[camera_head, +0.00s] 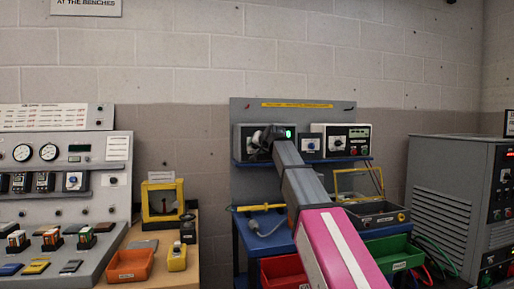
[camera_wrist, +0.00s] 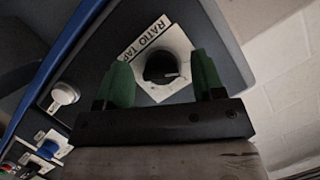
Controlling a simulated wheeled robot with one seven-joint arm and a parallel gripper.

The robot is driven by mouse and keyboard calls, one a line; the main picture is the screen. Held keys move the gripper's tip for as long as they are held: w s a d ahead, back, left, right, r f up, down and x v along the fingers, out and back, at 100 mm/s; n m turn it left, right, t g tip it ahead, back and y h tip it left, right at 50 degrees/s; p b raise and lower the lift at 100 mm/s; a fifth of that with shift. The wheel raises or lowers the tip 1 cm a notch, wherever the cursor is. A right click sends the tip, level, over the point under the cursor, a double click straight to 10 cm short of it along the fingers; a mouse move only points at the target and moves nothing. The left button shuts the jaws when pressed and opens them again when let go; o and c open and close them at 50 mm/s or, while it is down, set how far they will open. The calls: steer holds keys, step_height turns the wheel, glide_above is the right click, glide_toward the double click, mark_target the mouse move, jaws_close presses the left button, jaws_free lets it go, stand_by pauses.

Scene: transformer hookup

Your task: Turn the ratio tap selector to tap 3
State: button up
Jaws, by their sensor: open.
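The ratio tap selector (camera_wrist: 163,66) is a dark round knob on a white dial plate (camera_wrist: 182,42) with a label strip reading "RATIO TAP". In the wrist view my gripper (camera_wrist: 163,79) is open, with one green finger on each side of the knob; I cannot tell whether they touch it. A light mark shows on the knob, but the tap numbers are not readable. In the head view my gripper (camera_head: 268,137) is at the front of the left instrument box (camera_head: 241,153), beside its green display (camera_head: 289,133), and hides the selector.
To the right on the blue shelf are a box with a blue knob (camera_head: 310,145) and a white-fronted box (camera_head: 347,139). A white round knob (camera_wrist: 65,94) sits near the dial. Below are a red bin (camera_head: 283,272) and green bin (camera_head: 396,254). A grey cabinet (camera_head: 445,190) stands right.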

steer(key=c, duration=0.9)
steer(key=shift+f+m+t+y, duration=0.1)
steer(key=shift+m+t+y, duration=0.55)
steer(key=shift+m, duration=1.55)
steer(key=shift+m+t+y, duration=0.3)
steer(key=shift+m+y, duration=0.7)
steer(key=shift+m, duration=1.2)
steer(key=shift+f+m+t+y, duration=0.1)
steer(key=shift+m+t+y, duration=0.55)
steer(key=shift+m, duration=1.55)
